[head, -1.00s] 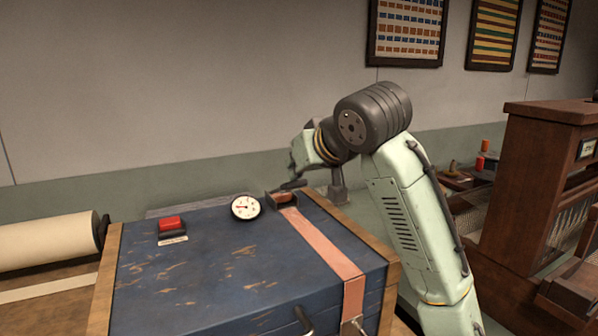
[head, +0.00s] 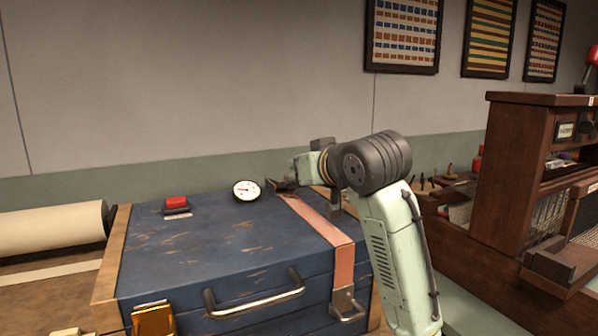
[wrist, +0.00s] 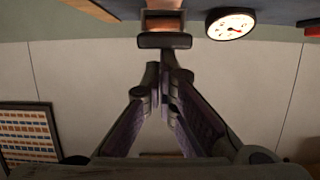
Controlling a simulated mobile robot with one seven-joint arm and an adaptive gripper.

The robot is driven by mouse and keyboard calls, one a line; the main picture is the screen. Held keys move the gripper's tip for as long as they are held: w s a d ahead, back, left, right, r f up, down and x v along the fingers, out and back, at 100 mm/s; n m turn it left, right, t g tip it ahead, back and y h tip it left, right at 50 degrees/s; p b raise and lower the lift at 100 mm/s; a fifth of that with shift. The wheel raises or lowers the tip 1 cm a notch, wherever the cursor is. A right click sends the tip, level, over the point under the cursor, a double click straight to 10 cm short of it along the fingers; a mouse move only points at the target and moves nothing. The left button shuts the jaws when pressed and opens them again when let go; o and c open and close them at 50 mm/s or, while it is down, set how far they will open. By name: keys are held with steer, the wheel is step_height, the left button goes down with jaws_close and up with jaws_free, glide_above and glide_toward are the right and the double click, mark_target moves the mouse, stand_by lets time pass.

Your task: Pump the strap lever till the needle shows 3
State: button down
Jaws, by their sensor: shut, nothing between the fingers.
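A blue chest (head: 200,255) has an orange strap (head: 325,231) running over its lid and down the front. At the strap's far end sits a dark ratchet with its lever (head: 275,186); the wrist view shows the lever's dark bar (wrist: 164,41). My gripper (head: 287,184) is at the ratchet and partly hides it. In the wrist view my gripper's fingertips (wrist: 166,68) are together, empty, just short of the bar; contact is unclear. A round white gauge (head: 246,190) stands left of the ratchet and also shows in the wrist view (wrist: 231,24). Its numbers are too small to read.
A red button (head: 176,202) sits at the lid's left. The chest has a metal handle (head: 254,298) and a strap buckle (head: 347,305) in front. A paper roll (head: 50,228) lies to the left, and a wooden cabinet (head: 510,190) stands to the right.

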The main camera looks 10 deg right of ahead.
steer(key=shift+s+f, duration=0.25)
steer(key=shift+f, duration=0.5)
